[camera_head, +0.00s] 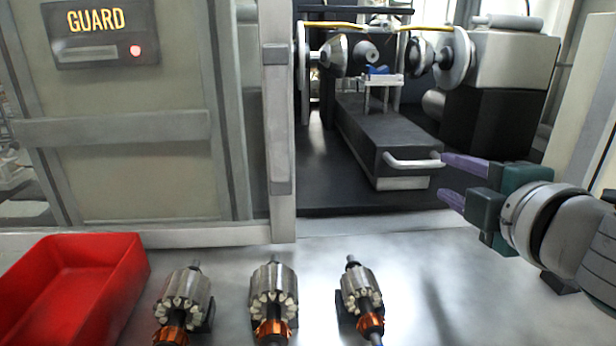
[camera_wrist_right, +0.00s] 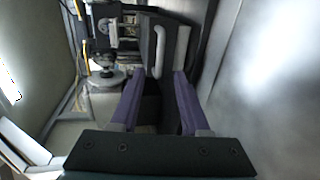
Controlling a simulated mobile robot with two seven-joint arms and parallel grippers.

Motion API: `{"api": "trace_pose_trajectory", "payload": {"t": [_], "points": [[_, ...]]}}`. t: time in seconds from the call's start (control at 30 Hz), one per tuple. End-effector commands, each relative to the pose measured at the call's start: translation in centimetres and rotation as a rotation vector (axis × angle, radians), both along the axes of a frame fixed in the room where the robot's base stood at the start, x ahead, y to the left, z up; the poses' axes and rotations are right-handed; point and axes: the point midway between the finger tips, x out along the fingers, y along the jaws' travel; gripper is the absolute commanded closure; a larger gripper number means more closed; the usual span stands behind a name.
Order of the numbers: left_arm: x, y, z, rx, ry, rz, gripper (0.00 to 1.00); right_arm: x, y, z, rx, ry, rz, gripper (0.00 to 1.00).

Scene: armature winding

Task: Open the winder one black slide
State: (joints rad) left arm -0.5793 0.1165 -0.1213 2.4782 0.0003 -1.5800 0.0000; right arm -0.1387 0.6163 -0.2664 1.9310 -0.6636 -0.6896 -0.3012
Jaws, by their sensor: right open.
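The black slide (camera_head: 395,136) is a long dark block inside the winder, with a light handle (camera_head: 413,163) across its front end. A small white stand (camera_head: 383,82) with a blue piece sits on it. My right gripper (camera_head: 448,180) is open and empty, its purple fingers pointing at the handle from the right. In the right wrist view the handle (camera_wrist_right: 159,50) lies ahead of the fingertips (camera_wrist_right: 166,75), roughly between their lines; whether they touch cannot be told. My left gripper is not in view.
A guard panel (camera_head: 120,175) with a red light stands left of the winder opening. On the bench, a red bin (camera_head: 100,270) stands at the left and three armatures (camera_head: 183,290) sit in a row. The bench between the armatures and my right gripper is clear.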

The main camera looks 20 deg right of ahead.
Motion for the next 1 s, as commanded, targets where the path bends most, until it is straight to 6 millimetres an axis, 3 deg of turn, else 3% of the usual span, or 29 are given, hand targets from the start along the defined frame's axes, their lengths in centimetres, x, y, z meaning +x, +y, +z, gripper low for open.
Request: {"api": "trace_pose_trajectory", "payload": {"t": [0.17, 0.6, 1.0], "points": [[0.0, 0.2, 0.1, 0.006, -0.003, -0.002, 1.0, 1.7, -0.4, -0.2, -0.006, -0.003, 0.001, 0.54], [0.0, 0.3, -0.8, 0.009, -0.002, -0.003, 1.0, 8.3, -2.0, -1.8, -0.001, -0.002, 0.0, 0.54], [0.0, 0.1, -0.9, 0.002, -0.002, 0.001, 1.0, 9.4, -2.2, -2.0, -0.001, 0.0, 0.002, 0.54]]}}
